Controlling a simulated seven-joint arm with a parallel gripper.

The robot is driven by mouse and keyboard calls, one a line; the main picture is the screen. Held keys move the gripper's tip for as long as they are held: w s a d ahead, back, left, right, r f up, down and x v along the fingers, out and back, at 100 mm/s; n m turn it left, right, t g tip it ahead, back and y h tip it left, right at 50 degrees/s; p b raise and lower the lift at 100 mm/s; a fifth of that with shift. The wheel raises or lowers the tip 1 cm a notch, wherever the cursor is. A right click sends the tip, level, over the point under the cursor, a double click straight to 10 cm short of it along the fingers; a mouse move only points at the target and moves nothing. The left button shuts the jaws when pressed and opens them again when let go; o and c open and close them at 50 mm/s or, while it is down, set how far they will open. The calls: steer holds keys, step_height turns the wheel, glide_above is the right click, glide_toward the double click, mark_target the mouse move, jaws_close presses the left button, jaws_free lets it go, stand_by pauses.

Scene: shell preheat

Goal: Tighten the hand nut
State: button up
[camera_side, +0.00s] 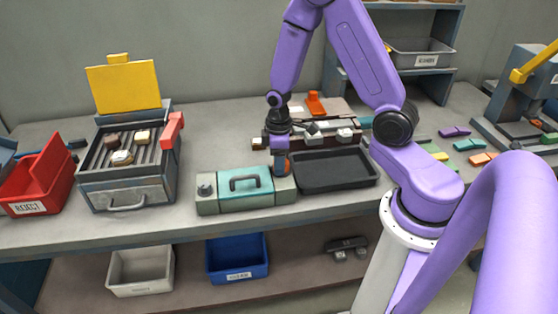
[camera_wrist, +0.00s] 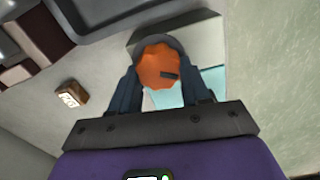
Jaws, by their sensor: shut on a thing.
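The hand nut is an orange scalloped knob (camera_wrist: 160,66) with a dark slot-like mark on its face. My gripper (camera_side: 280,163) points down at the right end of the box. In the wrist view my gripper (camera_wrist: 158,80) has its two dark fingers on either side of the knob, shut on it. The teal lid (camera_side: 244,185) has a dark handle and lies closed on the box; a dark knob (camera_side: 206,190) stands at its left end.
A black tray (camera_side: 335,184) lies close to the right of my gripper. A heater with a raised yellow lid (camera_side: 124,88) and a red REJECT bin (camera_side: 40,178) stand to the left. Grey blocks and an orange part (camera_side: 315,104) lie behind my gripper.

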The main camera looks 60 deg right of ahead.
steer(key=m, duration=0.6)
steer(key=shift+d, duration=0.15)
steer(key=m, duration=0.5)
steer(key=shift+d+m, duration=0.15)
steer(key=shift+m, duration=0.25)
steer(key=o, duration=1.1)
steer(key=shift+c, duration=0.2)
steer(key=shift+r, duration=0.1)
step_height(320, 180, up, 17)
steer(key=shift+r, duration=0.15)
